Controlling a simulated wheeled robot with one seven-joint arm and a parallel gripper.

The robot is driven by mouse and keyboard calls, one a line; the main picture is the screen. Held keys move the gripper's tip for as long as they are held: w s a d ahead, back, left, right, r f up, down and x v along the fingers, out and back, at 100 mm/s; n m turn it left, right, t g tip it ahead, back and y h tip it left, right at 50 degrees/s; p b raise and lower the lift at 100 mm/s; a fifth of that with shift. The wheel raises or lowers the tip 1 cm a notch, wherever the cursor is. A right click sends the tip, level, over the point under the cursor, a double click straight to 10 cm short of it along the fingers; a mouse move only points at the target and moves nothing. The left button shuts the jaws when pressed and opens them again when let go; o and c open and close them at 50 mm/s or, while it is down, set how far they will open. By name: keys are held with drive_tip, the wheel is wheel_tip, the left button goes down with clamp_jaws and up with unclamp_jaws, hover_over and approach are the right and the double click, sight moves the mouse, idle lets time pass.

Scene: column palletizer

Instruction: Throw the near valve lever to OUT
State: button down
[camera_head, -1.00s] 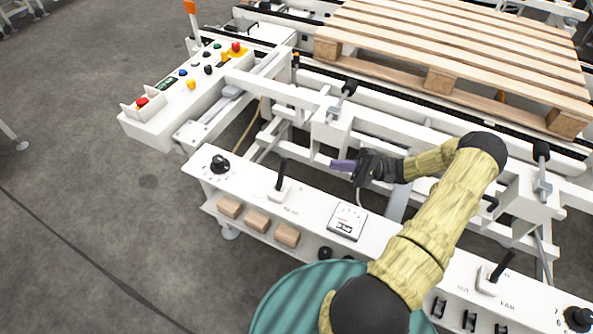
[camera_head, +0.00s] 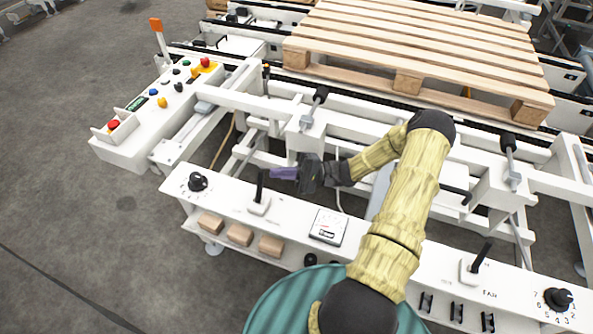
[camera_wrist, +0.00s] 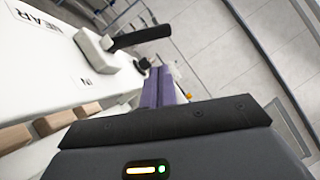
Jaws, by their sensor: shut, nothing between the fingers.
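The near valve lever (camera_head: 259,188) is a black handle on a white base on the front white panel, standing roughly upright in the head view. In the wrist view its handle (camera_wrist: 140,38) points right from the white base (camera_wrist: 92,50), with an IN label below the base and NEAR lettering at the upper left. The fingers (camera_wrist: 160,90) also show below the handle in the wrist view. A gap shows there; contact is not visible.
The far valve lever (camera_head: 481,254) stands further right on the panel. A gauge (camera_head: 328,226) lies between the levers, and a black knob (camera_head: 198,181) sits left. Wooden blocks (camera_head: 240,235) rest on the shelf below. White frame rails and a pallet (camera_head: 415,45) lie behind.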

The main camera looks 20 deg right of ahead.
sight(260, 187)
drive_tip(key=shift+s+a+r, duration=0.35)
drive_tip(key=shift+s+a, duration=0.1)
drive_tip(key=shift+a, duration=0.15)
drive_tip(key=shift+s+a+r, duration=0.35)
drive_tip(key=shift+s+a, duration=0.1)
drive_tip(key=shift+a, duration=0.15)
drive_tip(key=shift+w+r+n+h+p, duration=0.1)
drive_tip(key=shift+r+n+h+p, duration=0.15)
drive_tip(key=shift+n+p, duration=0.3)
